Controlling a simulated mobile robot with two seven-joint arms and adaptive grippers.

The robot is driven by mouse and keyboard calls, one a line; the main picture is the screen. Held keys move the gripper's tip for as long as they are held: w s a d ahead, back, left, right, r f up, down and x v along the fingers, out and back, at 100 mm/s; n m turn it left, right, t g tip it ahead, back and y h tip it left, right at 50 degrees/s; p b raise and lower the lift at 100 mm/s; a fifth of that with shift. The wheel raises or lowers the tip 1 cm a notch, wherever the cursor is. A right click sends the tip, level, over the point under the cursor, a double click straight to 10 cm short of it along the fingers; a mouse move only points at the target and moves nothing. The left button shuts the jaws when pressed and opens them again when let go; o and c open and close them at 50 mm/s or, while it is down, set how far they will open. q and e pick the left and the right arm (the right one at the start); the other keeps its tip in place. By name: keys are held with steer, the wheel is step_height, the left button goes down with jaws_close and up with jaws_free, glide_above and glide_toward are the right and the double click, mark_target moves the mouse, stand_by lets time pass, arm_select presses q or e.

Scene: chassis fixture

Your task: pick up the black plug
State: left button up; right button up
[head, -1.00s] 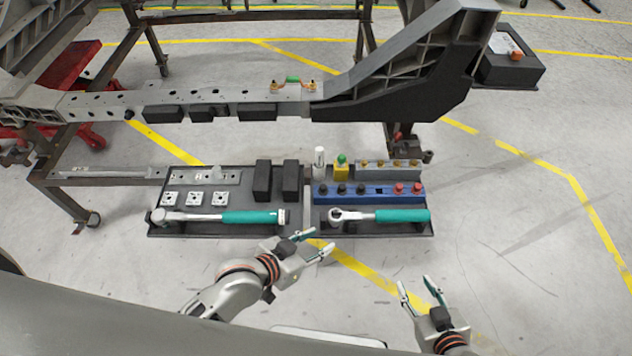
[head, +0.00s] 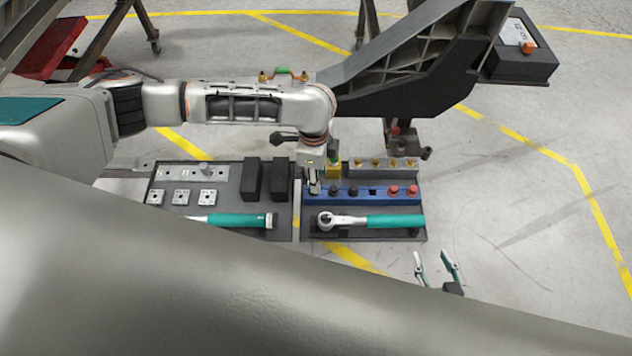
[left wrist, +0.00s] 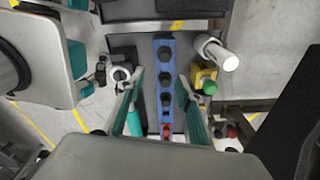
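A blue rack (head: 382,198) holds black plugs and red plugs. Two black plugs, one of them here (head: 334,191), show in the head view; my left gripper (head: 315,187) covers the rack's left end. In the left wrist view three black plugs show in a row on the blue rack (left wrist: 163,42): an end one (left wrist: 164,53), a middle one (left wrist: 165,79) and another (left wrist: 167,99). My left gripper (left wrist: 162,79) is open above the rack, its fingers on either side of the row. I cannot tell its height over the plugs. My right gripper (head: 436,264) is open and empty, right of the tray.
A teal-handled ratchet (head: 370,221) lies in front of the rack. A yellow block (head: 334,171) with a green top and a white cylinder (left wrist: 216,52) stand close behind it. Two black blocks (head: 251,180) stand to the left. The large frame (head: 400,80) rises behind.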

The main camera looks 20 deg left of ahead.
arm_select(q)
steer(key=shift+w+a+r, duration=0.25)
steer(key=shift+w+a, duration=0.2)
steer(key=shift+a, duration=0.35)
steer(key=shift+w+a+f+y, duration=0.1)
steer(key=shift+a+y, duration=0.15)
steer(key=shift+y, duration=0.05)
steer(key=shift+d+f+b, duration=0.1)
steer(key=shift+f+b, duration=0.35)
steer(key=shift+f, duration=1.05)
steer(key=f, duration=0.3)
steer(key=f+b, duration=0.1)
steer(key=shift+s+d+f, duration=0.15)
steer(key=shift+s, duration=0.15)
steer(key=shift+f, duration=0.1)
steer(key=shift+c, duration=0.4)
steer(key=c, duration=0.8)
